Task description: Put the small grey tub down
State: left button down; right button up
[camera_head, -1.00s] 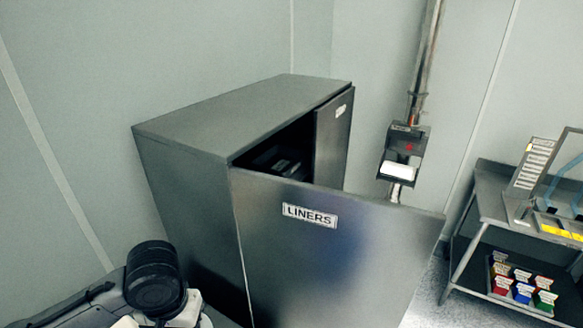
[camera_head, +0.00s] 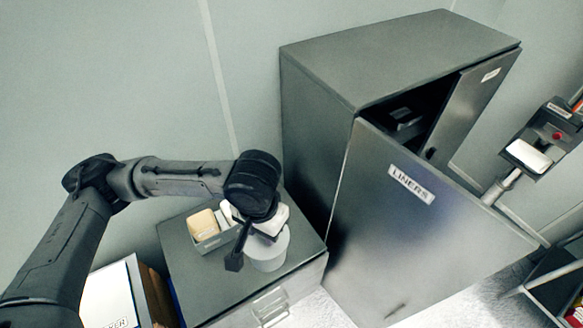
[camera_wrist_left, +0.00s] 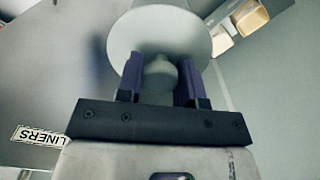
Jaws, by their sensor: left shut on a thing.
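The small grey tub (camera_head: 268,252) is below my left gripper (camera_head: 262,226) in the head view, over the top of a low grey cabinet (camera_head: 205,276). I cannot tell whether its base touches that top. In the left wrist view the pale round tub (camera_wrist_left: 160,28) fills the top middle. My left gripper (camera_wrist_left: 159,82) is shut on its knob there, with a dark finger on each side. My wrist hides part of the tub in the head view. My right gripper is not in view.
An open bin (camera_head: 213,241) with beige and white items stands beside the tub on the low cabinet. The tall LINERS cabinet (camera_head: 400,50) is at the right, its door (camera_head: 415,235) open. A white-topped box (camera_head: 110,298) is at lower left. The low cabinet's front top is clear.

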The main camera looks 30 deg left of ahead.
aim_at(269, 266)
pick_arm(q)
jog(key=f+b, duration=0.3)
jog(key=f, duration=0.1)
jog(key=s+d+f+b, duration=0.1)
jog(key=f+b, duration=0.2)
jog(key=f, duration=0.2)
jog(key=s+f+b, duration=0.1)
jog(key=f+b, duration=0.2)
jog(key=f, duration=0.1)
jog(key=shift+s+d+f, duration=0.1)
jog(key=shift+d+f, duration=0.1)
jog(key=shift+d, duration=0.1)
jog(key=w+f+n+b, duration=0.1)
jog(key=w+f+b, duration=0.2)
jog(key=f+b, duration=0.4)
jog(key=w+f+n+b, duration=0.1)
jog(key=w+f+b, duration=0.25)
jog(key=f, duration=0.45)
jog(key=w+a+n, duration=0.1)
jog(key=w+a, duration=0.3)
jog(key=w, duration=0.1)
jog(key=s+a+f, duration=0.1)
jog(key=a+f, duration=1)
jog(key=shift+a, duration=0.2)
jog(key=shift+s, duration=0.1)
